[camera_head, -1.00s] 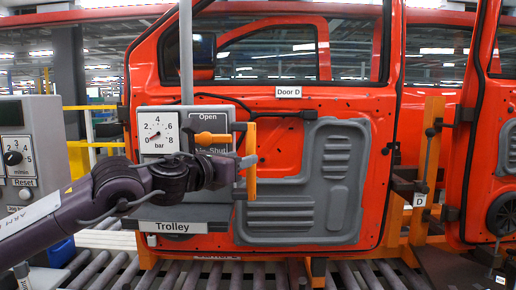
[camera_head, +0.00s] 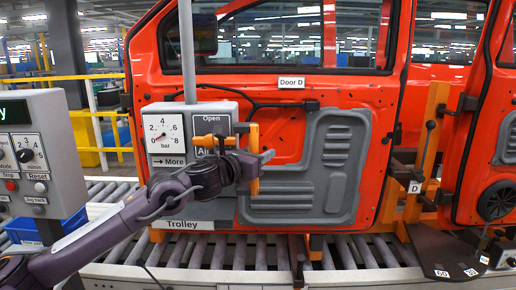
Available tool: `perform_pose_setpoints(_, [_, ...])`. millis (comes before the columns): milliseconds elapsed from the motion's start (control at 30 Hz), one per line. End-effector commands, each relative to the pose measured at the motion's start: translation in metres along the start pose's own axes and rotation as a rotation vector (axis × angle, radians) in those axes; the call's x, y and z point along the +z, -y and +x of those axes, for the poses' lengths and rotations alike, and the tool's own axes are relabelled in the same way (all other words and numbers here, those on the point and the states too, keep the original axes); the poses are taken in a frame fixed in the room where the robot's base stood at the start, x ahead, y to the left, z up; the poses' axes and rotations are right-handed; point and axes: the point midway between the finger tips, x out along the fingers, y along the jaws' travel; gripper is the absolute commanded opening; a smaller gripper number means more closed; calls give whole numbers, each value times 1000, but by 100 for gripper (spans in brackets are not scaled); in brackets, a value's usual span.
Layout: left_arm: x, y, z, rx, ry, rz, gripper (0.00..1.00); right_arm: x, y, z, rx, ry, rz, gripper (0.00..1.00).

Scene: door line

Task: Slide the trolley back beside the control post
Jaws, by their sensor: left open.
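The control post (camera_head: 62,150) is a grey box with a knob and buttons at the left edge, apart from the trolley. My right gripper is not in view.
Door D (camera_head: 350,95) stands on a roller conveyor (camera_head: 200,255) that runs across the front. Another orange door (camera_head: 495,150) is at the right. A blue bin (camera_head: 28,232) sits below the control post. An orange lever (camera_head: 210,140) is on the trolley panel. Yellow railings stand behind.

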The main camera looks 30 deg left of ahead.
Motion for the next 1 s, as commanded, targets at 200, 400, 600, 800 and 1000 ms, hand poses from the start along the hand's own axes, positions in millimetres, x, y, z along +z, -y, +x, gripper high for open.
perform_pose_setpoints(200, [-1, 0, 1, 0, -1, 1, 44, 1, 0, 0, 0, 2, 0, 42])
perform_pose_setpoints(400, [-1, 0, 1, 0, -1, 1, 27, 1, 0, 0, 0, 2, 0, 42])
perform_pose_setpoints(600, [0, 0, 1, 0, -1, 1, 1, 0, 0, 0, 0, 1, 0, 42])
perform_pose_setpoints(800, [0, 0, 1, 0, -1, 0, 0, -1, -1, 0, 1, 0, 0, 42])
perform_pose_setpoints(1000, [1, -10, 10, 3, 0, -3, 0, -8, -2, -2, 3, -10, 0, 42])
